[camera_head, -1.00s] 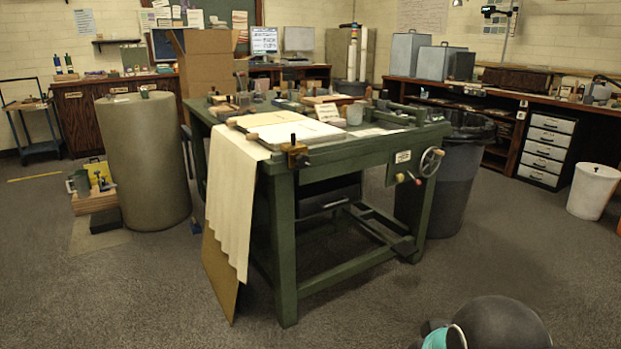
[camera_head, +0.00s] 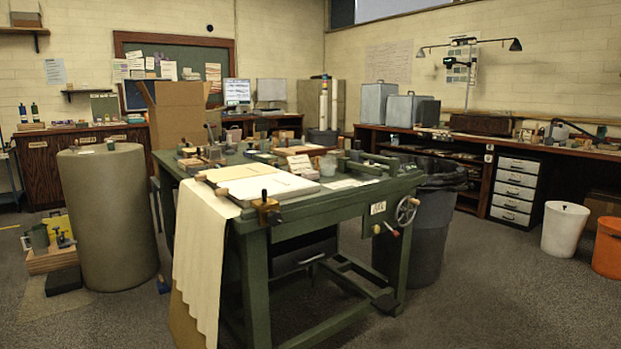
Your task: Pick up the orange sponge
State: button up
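I cannot make out an orange sponge in this view. Small items crowd the top of the green workbench (camera_head: 255,221), too small to tell apart, and some hide others. My gripper is not in view.
The workbench stands mid-view with a cloth (camera_head: 200,250) hanging off its front left. A large drum (camera_head: 108,215) stands left, a dark bin (camera_head: 432,235) behind the bench. A white bin (camera_head: 565,230) and an orange bucket (camera_head: 606,249) stand right. Carpet (camera_head: 480,295) is clear at front right.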

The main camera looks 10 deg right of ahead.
aim_at(310, 176)
jog(key=z, duration=0.4)
jog(key=i, duration=1.2)
jog(key=z, duration=0.15)
